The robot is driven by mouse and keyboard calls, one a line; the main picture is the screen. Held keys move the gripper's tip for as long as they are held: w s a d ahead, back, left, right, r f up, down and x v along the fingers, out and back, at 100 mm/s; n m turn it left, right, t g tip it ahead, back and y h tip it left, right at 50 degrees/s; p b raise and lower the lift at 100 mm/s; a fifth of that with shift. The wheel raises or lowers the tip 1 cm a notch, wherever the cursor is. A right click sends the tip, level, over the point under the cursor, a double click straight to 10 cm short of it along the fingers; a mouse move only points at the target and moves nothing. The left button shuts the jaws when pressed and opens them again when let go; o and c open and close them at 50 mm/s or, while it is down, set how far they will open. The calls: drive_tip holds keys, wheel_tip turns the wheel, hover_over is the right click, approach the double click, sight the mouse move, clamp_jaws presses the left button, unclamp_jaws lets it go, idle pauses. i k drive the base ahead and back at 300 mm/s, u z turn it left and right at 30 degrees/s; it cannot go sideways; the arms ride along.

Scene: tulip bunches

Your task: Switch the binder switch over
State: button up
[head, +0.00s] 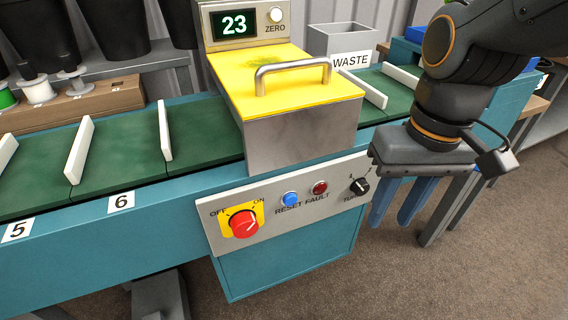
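The binder switch (244,223) is a red rotary knob on a yellow plate on the grey front panel (322,197). OFF is printed at the plate's upper left and ON at its upper right. A pale mark on the knob seems to lean toward ON, but it is small. My gripper (391,222) is in front of the machine, right of the panel and well apart from the switch. Its two blue fingers point down with a gap between them, and nothing is held. No part of the switch is hidden.
A blue reset button (290,199), a red fault lamp (320,188) and a black knob (359,186) share the panel. Above is a yellow cover (290,95) with a metal handle. The green conveyor (205,135) has white dividers. The space before the panel is clear.

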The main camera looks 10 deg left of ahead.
sight(244, 225)
drive_tip(key=u, duration=0.4)
drive_tip(key=k, duration=0.65)
drive_tip(key=u, duration=0.8)
drive_tip(key=i, duration=0.45)
drive_tip(key=z, duration=0.05)
drive_tip(key=k, duration=1.2)
